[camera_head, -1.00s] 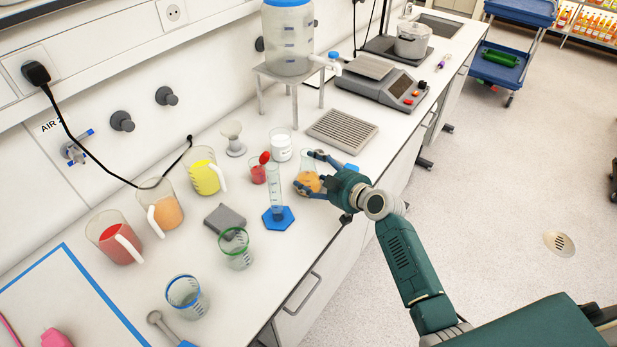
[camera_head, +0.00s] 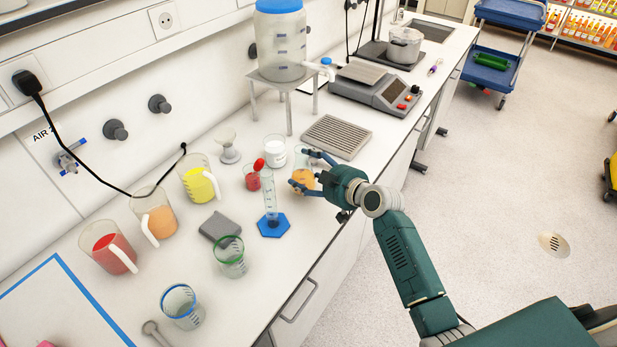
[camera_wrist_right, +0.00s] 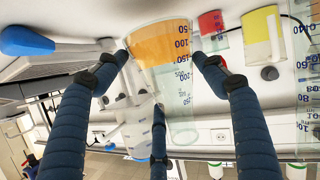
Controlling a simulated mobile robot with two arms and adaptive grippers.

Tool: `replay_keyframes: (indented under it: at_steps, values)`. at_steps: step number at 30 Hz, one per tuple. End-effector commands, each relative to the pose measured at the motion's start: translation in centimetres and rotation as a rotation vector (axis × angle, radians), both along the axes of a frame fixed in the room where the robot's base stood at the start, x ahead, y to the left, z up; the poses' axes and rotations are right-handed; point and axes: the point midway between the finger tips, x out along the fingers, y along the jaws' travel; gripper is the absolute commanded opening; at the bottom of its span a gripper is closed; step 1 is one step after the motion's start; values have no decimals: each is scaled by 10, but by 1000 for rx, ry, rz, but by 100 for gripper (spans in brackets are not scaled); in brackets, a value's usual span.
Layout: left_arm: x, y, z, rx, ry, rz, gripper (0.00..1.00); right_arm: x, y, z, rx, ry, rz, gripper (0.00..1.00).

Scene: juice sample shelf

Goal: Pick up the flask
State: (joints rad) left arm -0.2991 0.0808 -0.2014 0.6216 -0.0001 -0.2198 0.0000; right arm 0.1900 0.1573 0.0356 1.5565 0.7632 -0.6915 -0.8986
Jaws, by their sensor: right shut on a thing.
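The flask (camera_head: 303,178) is clear glass with orange liquid at the bottom and stands near the front edge of the bench. In the right wrist view the flask (camera_wrist_right: 168,50) has blue graduation marks and sits between the fingers. My right gripper (camera_head: 302,171) comes from the right and is shut on the flask, with fingers on both sides of it. The fingers also show in the right wrist view (camera_wrist_right: 162,75). I cannot tell whether the flask touches the bench. My left gripper is not in view.
A graduated cylinder on a blue hexagonal base (camera_head: 273,226) stands close by on the left. A grey ridged plate (camera_head: 336,137) lies beyond. Coloured jugs (camera_head: 155,220) stand at left.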

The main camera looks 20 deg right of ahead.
Motion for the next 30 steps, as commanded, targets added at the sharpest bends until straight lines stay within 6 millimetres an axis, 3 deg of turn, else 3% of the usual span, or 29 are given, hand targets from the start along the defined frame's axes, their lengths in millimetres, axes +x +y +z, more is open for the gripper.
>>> replay_keyframes:
  at_steps: [18, 30]
  values:
    - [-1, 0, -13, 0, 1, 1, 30, 1, 0, 88, -2, -9, 0, 33]
    - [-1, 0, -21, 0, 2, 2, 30, 1, 0, 135, -1, -7, 0, 33]
